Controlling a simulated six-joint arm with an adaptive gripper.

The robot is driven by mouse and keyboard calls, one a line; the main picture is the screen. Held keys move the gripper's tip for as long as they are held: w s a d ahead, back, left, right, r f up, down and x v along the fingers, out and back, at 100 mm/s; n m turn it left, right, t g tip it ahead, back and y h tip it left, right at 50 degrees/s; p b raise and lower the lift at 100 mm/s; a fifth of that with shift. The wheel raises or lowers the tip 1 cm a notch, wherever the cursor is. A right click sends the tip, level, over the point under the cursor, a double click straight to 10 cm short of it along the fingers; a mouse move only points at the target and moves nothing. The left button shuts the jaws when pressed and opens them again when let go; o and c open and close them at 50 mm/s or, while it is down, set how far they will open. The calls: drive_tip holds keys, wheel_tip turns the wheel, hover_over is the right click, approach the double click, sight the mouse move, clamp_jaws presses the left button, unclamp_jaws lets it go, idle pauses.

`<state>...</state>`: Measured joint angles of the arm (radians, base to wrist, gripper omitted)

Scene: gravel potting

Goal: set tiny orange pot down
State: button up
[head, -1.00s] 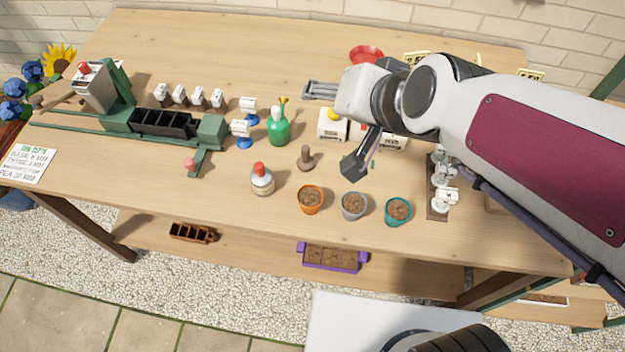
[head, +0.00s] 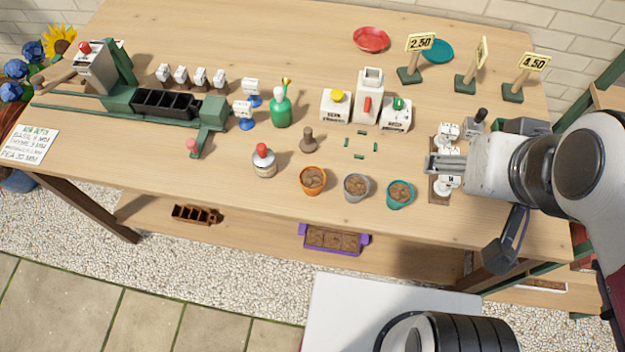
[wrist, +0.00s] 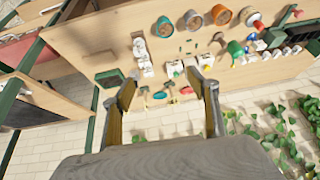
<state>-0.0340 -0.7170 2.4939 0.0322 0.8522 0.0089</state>
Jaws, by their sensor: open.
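The tiny orange pot (head: 313,181) stands upright on the bench near its front edge, with brown fill inside. It is the leftmost of three small pots in the head view, beside a grey pot (head: 356,187) and a teal pot (head: 399,194). My gripper (head: 432,164) is well to the right of the orange pot, by the board of white pieces, with nothing visible in it. In the wrist view my gripper (wrist: 165,92) has its fingers spread wide and empty. The orange pot (wrist: 221,15) shows there at the top, far from the fingers.
A red-topped jar (head: 264,162) and a brown tamper (head: 308,140) stand near the orange pot. Behind are a green bottle (head: 280,108), white dispensers (head: 368,98) and price signs (head: 420,45). Green corner marks (head: 361,145) frame an empty patch of bench.

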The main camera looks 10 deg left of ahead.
drive_tip(key=s+d, duration=0.2)
drive_tip(key=m+g+y, duration=0.4)
drive_tip(key=m+g, duration=0.3)
drive_tip(key=m, duration=0.7)
hover_over(315, 178)
drive_tip(key=d, duration=0.3)
drive_tip(key=f, duration=2)
drive_tip(key=shift+s+a+f, duration=0.25)
drive_tip(key=shift+w+a+m, duration=0.15)
drive_tip(key=shift+w+m, duration=0.1)
drive_tip(key=shift+m, duration=0.35)
drive_tip(key=shift+w+m, duration=0.15)
drive_tip(key=shift+m, duration=0.45)
drive_tip(key=shift+x, duration=1.25)
drive_tip(key=shift+w, duration=0.1)
